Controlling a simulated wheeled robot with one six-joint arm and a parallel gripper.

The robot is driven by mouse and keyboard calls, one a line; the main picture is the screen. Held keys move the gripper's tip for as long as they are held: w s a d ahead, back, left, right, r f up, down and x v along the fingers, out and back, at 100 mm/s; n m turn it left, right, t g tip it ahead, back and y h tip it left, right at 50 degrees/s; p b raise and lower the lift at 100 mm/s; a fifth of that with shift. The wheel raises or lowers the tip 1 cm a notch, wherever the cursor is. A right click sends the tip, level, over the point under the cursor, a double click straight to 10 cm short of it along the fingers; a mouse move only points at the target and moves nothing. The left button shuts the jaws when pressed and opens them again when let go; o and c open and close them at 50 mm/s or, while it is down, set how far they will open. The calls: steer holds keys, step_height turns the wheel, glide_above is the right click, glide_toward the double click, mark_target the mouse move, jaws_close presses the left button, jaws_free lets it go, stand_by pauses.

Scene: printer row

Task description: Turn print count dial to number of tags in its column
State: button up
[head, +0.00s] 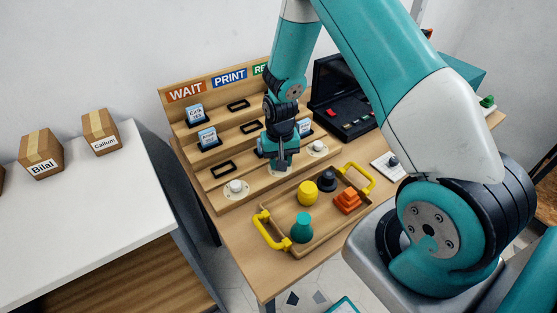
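A wooden stepped rack (235,145) carries the column signs WAIT (185,92), PRINT (230,77) and a third one mostly hidden by my arm. White tags show at the upper left (195,113), at the left in the second row (208,138), and beside my arm (304,127). Along the front edge, a white dial (236,187) sits at the left and another (318,147) at the right. My gripper (280,167) points down between them, over a pale round base (281,171); any knob there is hidden. Whether its fingers are open is unclear.
A wooden tray (275,215) with yellow handles holds yellow, black, teal and orange pieces in front of the rack. A dark printer-like case (345,105) stands behind right. Boxes marked Bilal (41,155) and Callum (101,132) sit on a white table (75,205) at left.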

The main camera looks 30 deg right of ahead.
steer(key=o, duration=0.9)
step_height(320, 180, up, 17)
steer(key=shift+r, duration=0.2)
steer(key=s+a+r+n+y, duration=0.1)
steer(key=s+a+r+n, duration=0.3)
steer(key=s+a, duration=0.2)
steer(key=s+a+r+n+y, duration=0.1)
steer(key=s+a+r+n, duration=0.2)
steer(key=s+a, duration=0.3)
steer(key=s+a+r+n+y, duration=0.2)
steer(key=s+a+r+n, duration=0.2)
steer(key=s, duration=0.7)
steer(key=shift+a+r+n, duration=0.3)
steer(key=shift+a+r, duration=0.35)
steer(key=shift+a, duration=0.3)
